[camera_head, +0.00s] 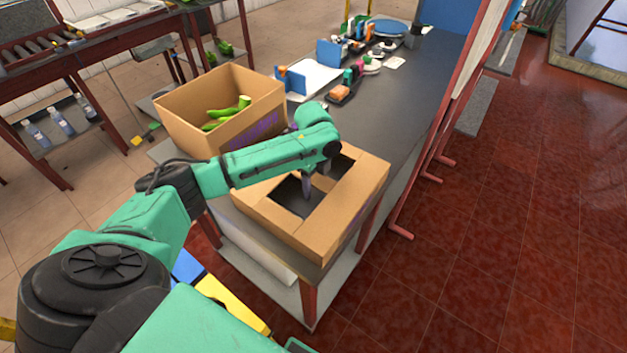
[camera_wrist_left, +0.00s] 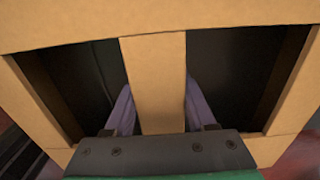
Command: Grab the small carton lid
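The small carton lid (camera_head: 349,200) is brown cardboard with two dark openings and a bar between them. It lies at the near end of the dark table in the head view. In the left wrist view the lid's middle bar (camera_wrist_left: 157,85) runs straight ahead from my palm. My left gripper (camera_head: 317,182) reaches down into the openings, with one finger on each side of the bar. Its purple-grey fingers (camera_wrist_left: 160,100) are spread, close beside the bar; their tips are partly hidden. I cannot see them pressing on it. My right gripper is not in view.
An open carton (camera_head: 265,125) holding green vegetables (camera_head: 228,112) stands just beyond the lid. Farther along the dark table (camera_head: 395,120) are a white tray (camera_head: 310,78) and several small items. A red-framed rack (camera_head: 85,60) stands left; red tiled floor is clear right.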

